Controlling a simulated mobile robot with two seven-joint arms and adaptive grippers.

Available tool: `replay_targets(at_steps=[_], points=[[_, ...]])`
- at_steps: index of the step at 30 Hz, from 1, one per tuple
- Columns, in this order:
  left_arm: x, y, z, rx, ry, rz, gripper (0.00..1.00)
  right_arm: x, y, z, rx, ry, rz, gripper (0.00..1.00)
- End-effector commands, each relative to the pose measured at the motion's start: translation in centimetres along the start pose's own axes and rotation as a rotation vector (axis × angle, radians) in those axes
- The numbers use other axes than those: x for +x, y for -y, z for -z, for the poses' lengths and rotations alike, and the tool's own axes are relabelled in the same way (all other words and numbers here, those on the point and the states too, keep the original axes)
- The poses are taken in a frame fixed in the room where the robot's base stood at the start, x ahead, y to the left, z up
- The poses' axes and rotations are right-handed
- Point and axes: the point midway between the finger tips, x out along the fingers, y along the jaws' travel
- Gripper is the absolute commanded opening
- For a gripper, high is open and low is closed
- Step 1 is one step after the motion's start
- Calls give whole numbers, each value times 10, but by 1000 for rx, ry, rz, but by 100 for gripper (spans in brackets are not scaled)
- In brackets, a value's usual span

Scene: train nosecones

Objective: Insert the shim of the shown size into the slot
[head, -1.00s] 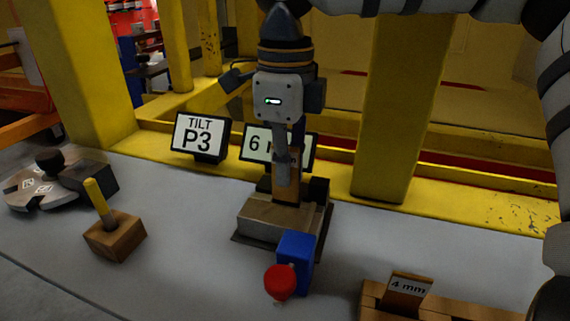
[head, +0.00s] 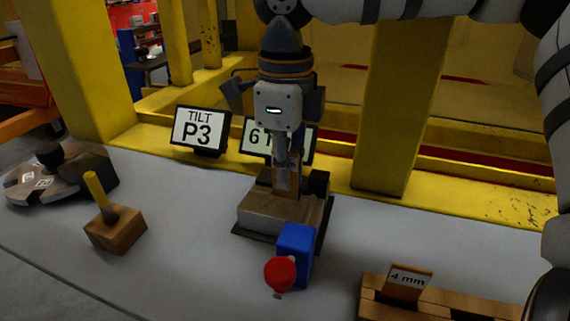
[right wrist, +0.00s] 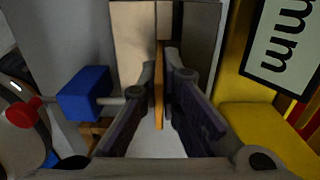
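My right gripper (head: 284,172) points down over the fixture block (head: 262,212). It is shut on a thin brown shim (head: 289,187), whose label is mostly covered. In the right wrist view the shim (right wrist: 159,88) stands edge-on between the fingers (right wrist: 166,78), in line with the slot in the block (right wrist: 134,28). The shim's lower end meets the block's top; I cannot tell how deep it sits. A size sign (head: 252,136) behind reads 6, the rest hidden by the gripper. The left gripper is not in view.
A blue box (head: 296,250) with a red knob (head: 279,273) stands in front of the block. A wooden rack (head: 448,304) holds a 4 mm shim (head: 408,281). A TILT P3 sign (head: 199,130), a wooden lever block (head: 116,232) and a dial (head: 50,182) stand left.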

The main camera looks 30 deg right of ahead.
Motion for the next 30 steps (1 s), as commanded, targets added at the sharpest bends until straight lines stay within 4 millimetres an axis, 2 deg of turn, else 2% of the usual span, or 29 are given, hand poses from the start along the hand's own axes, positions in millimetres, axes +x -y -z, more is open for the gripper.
replay_targets(at_steps=[26, 27, 29, 30], points=[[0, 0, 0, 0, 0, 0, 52, 22, 0, 0, 0, 1, 0, 0], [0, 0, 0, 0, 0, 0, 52, 22, 0, 0, 0, 1, 0, 11], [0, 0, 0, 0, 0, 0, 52, 22, 0, 0, 0, 1, 0, 25], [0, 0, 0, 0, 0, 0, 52, 22, 0, 0, 0, 0, 0, 28]])
